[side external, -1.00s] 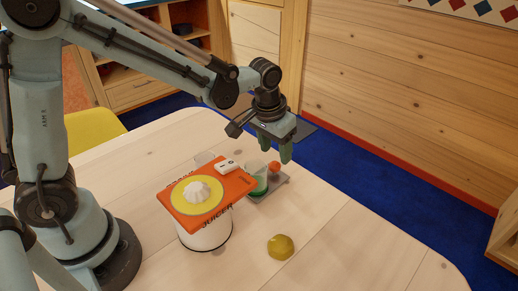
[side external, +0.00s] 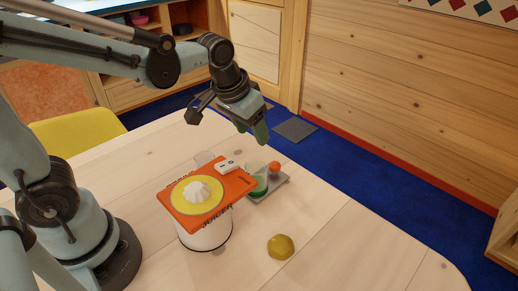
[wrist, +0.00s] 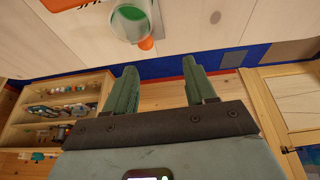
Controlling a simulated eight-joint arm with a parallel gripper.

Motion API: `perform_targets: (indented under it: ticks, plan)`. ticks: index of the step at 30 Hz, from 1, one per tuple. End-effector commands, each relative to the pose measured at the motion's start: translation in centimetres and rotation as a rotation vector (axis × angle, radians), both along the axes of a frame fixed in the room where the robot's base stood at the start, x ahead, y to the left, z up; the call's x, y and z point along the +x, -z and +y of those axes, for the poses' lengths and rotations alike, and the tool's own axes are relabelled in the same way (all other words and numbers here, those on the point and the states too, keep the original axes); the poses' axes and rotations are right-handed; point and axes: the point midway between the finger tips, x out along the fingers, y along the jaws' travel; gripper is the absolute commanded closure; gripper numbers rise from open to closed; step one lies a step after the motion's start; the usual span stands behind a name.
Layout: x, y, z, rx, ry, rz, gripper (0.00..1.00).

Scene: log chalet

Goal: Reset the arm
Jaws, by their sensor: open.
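My gripper (side external: 258,132) is above the table's far edge, raised clear of the juicer and the small tray. In the wrist view my gripper (wrist: 160,85) shows two green fingers spread apart with nothing between them. The juicer (side external: 207,235) stands on the table with an orange top, a yellow disc and a white ribbed cone. A yellow-green fruit (side external: 280,247) lies on the table in front of it, to the right.
A grey tray (side external: 281,183) beside the juicer bears a clear cup with green in it (side external: 258,184) and an orange ball (side external: 274,167). A yellow chair (side external: 80,132) stands behind the table. The table's right side (side external: 370,240) is bare.

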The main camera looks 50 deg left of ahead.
Motion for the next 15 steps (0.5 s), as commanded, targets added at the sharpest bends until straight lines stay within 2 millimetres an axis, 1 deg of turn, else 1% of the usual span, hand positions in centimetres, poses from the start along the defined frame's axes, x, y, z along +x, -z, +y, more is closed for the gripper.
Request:
perform_targets:
  ticks: [1,6,9,15]
  plan:
    - [-1.0,-0.5,0.5,-0.001,0.0,-0.025,0.45]
    - [-3.8,-1.5,1.7,0.003,0.004,-0.111,0.45]
    - [-5.2,-1.6,2.3,0.007,0.006,-0.16,0.45]
    - [-7.1,-1.4,3.0,0.016,0.009,-0.232,0.45]
